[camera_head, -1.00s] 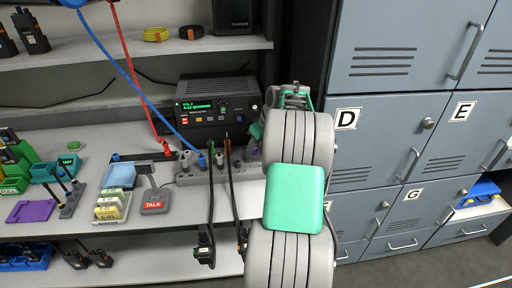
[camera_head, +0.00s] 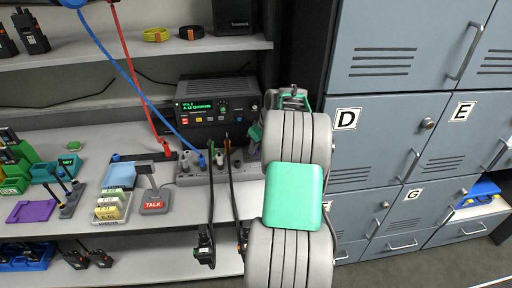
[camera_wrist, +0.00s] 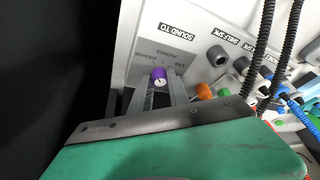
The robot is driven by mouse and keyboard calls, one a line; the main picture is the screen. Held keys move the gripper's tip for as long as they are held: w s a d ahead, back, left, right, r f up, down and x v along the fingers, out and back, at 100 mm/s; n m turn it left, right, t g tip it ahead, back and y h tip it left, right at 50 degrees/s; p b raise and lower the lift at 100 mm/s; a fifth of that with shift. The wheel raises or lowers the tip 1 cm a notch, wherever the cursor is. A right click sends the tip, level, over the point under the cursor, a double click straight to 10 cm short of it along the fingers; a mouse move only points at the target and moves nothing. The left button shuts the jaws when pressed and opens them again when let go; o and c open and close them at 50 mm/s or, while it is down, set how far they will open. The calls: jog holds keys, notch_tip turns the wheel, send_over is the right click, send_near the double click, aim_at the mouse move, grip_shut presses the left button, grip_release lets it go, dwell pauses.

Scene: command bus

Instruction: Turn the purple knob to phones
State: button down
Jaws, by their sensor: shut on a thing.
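The purple knob (camera_wrist: 159,78) sits on a pale panel under a "SOUND TO" label (camera_wrist: 175,32). Small lettering beside it seems to include "PHONES". The knob has a white pointer mark on its face; its exact direction is too small to tell. My gripper (camera_wrist: 160,88) is shut on the knob, one finger on each side. The radio (camera_head: 217,110) with a green lit display stands just left of my arm.
Grey and orange knobs (camera_wrist: 204,91) and plugged cables (camera_wrist: 285,55) lie right of my fingers in the wrist view. A "TALK" microphone stand (camera_head: 154,201) and card tray (camera_head: 108,222) are on the bench. Blue-grey lockers (camera_head: 385,140) stand on the right.

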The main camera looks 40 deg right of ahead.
jog(key=shift+a+m, duration=0.1)
jog(key=shift+m, duration=0.3)
jog(key=m+h+b, duration=0.1)
jog(key=m, duration=0.1)
jog(key=m+h+b, duration=0.1)
jog(key=m, duration=0.1)
jog(key=shift+w+a, duration=0.1)
jog(key=shift+a, duration=0.1)
jog(key=shift+m+g+h, duration=0.4)
jog(key=shift+m+h, duration=0.2)
jog(key=shift+m, duration=1.4)
jog(key=c, duration=1.3)
grip_release()
jog(key=shift+o, duration=0.2)
jog(key=v, duration=0.8)
jog(key=shift+b, duration=0.4)
